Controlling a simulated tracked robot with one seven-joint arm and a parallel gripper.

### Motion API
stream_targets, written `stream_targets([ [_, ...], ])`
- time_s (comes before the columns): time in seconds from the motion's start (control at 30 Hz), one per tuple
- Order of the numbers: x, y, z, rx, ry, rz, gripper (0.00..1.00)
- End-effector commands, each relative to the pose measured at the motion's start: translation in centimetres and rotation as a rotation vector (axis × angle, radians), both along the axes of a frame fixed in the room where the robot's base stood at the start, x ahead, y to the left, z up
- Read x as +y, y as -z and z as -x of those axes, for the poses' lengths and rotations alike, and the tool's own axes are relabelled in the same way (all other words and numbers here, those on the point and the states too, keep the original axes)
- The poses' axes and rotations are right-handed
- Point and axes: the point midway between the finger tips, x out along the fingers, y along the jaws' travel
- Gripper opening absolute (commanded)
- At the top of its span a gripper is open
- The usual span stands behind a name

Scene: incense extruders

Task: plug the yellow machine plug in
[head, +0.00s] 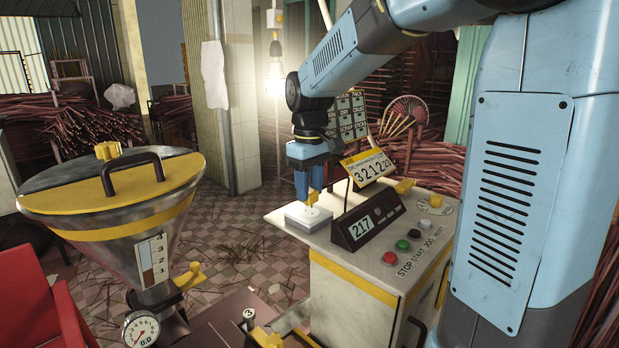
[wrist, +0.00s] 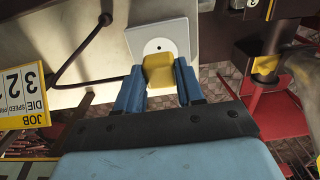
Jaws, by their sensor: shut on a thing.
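The plug overlaps the plate's edge beside the hole in the wrist view. In the head view, the socket (head: 299,217) lies below the fingers. I cannot tell whether the plug touches it.
The 217 display box (head: 367,222) stands on the cabinet (head: 365,258) right of the socket. A yellow-black number sign (head: 367,168) and a dark bent rod (wrist: 82,50) are close by. A steel hopper (head: 120,205) with a yellow lid stands left.

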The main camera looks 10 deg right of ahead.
Motion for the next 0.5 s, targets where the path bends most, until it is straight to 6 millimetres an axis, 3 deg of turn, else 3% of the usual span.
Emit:
stream_targets([
  [0.5,0.0,1.6,0.0,-0.001,0.000,0.000,0.06],
])
